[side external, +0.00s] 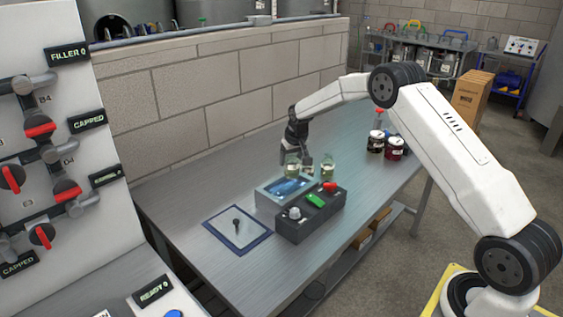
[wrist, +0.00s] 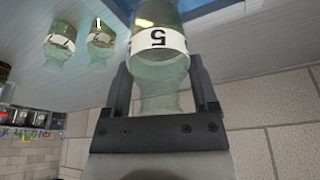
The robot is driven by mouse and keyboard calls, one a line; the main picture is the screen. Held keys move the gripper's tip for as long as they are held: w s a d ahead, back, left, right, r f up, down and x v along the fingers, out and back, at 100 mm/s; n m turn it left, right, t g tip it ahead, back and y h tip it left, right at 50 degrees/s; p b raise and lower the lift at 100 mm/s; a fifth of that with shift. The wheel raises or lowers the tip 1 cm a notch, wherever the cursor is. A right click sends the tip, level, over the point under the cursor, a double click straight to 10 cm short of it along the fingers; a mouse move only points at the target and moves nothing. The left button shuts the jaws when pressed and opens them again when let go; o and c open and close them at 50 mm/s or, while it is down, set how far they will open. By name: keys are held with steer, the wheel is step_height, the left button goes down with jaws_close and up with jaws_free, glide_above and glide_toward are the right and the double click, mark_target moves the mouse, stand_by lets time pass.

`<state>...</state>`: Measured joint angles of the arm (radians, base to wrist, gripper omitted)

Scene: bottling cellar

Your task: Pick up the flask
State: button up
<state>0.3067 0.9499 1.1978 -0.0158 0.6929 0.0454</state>
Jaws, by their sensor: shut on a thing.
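A clear, greenish glass flask (wrist: 160,72) with a white label reading 5, upside down in the wrist view, sits between the two dark fingers of my gripper (wrist: 163,84). My gripper is shut on it. In the side view my gripper (side external: 299,160) is low over the table by the blue-lined tray, with the held flask (side external: 292,168) partly hidden by it. Whether its base touches anything is unclear. Two more labelled flasks (wrist: 60,42) (wrist: 101,40) stand apart from it in the wrist view. A flask (side external: 328,168) also shows right of my gripper in the side view.
A grey tray (side external: 262,195) with a blue inside lies beside a dark control box (side external: 310,215) with red and green buttons. A blue-edged mat (side external: 238,230) holds a small dark item. Dark jars (side external: 394,149) stand farther right. A block wall (side external: 225,85) backs the table.

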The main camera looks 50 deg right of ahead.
steer(key=shift+r, duration=0.9)
steer(key=shift+r, duration=0.55)
steer(key=r, duration=0.2)
steer(key=d+r, duration=0.1)
steer(key=r, duration=0.1)
steer(key=shift+s, duration=0.1)
steer(key=s+d, duration=0.3)
steer(key=d, duration=1)
step_height(320, 180, down, 12)
steer(key=shift+r, duration=0.2)
steer(key=shift+s+f, duration=0.1)
steer(key=shift+s, duration=0.05)
steer(key=shift+f, duration=1.9)
